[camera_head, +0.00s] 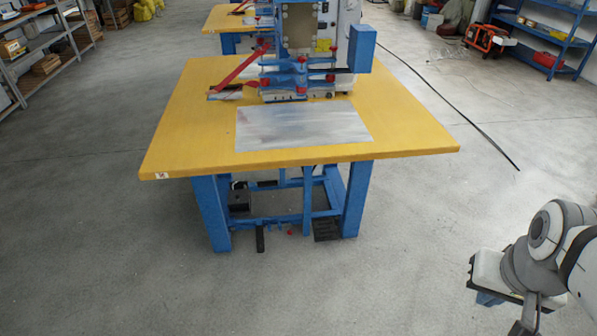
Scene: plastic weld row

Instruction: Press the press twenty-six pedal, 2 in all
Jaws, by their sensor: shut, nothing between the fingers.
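The press (300,75) stands on a yellow table (190,135) with a blue frame, with red and blue clamps at its front. A small white label (162,176) is on the table's front left corner; its print is too small to read. Under the table, a dark ribbed foot plate (327,230) lies on the floor by the right front leg. A narrow black foot piece (260,240) lies left of it. I cannot tell which is the pedal. My gripper (522,325) is shut at the lower right, cut by the frame edge, well apart from the table and both foot pieces.
A metal sheet (302,126) lies on the tabletop. A second yellow table (228,20) stands behind. A black cable (450,105) runs along the floor at right. Shelves (45,60) line the left, blue shelves (555,35) the right. The floor in front is clear.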

